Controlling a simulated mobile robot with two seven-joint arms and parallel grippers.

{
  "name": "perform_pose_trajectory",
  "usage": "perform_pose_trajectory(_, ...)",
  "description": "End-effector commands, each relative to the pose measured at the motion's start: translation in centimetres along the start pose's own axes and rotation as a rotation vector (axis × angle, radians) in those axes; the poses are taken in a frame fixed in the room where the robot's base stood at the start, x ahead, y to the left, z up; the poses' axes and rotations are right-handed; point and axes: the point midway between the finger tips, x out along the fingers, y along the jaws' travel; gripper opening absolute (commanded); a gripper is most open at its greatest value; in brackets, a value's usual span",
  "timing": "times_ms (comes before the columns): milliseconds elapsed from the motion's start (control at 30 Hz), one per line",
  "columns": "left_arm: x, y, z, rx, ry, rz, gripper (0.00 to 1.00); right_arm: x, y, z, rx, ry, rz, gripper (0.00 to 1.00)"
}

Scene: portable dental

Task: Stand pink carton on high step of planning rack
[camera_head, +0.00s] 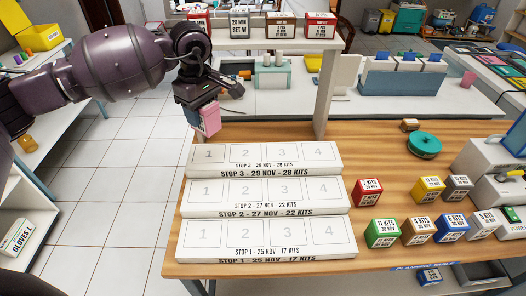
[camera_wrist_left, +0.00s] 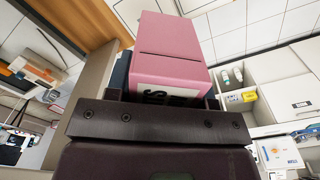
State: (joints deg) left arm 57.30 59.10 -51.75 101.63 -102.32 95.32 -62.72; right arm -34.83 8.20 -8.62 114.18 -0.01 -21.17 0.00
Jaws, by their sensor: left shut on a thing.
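My left gripper (camera_head: 207,112) is shut on the pink carton (camera_head: 211,117) and holds it in the air near the back left corner of the planning rack. The carton also fills the middle of the left wrist view (camera_wrist_left: 170,50), between the fingers (camera_wrist_left: 160,100). The planning rack has three white steps with numbered squares. The high step (camera_head: 263,158), marked Stop 3, is at the back, and its squares are empty. The middle step (camera_head: 265,192) and low step (camera_head: 265,233) are empty too. My right gripper is not in view.
Red (camera_head: 367,192), green (camera_head: 382,233), yellow (camera_head: 427,189), brown (camera_head: 416,231) and blue (camera_head: 451,228) cartons, with others, stand on the wooden table right of the rack. A white shelf (camera_head: 265,44) with cartons on top stands behind. A post (camera_head: 328,95) rises behind the rack.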

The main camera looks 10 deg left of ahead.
Motion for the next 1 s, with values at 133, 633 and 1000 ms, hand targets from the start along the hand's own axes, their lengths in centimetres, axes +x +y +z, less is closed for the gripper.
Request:
perform_pose_trajectory(133,-3.4,1.1,-2.2,-0.300,-0.008,0.002,0.24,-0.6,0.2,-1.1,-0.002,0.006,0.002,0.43)
perform_pose_trajectory(633,-4.1,1.9,-4.4,-0.660,-0.030,-0.012,0.24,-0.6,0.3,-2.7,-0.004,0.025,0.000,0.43)
perform_pose_trajectory(1000,3.9,2.0,-4.1,-0.657,-0.030,-0.010,0.24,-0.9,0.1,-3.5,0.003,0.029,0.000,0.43)
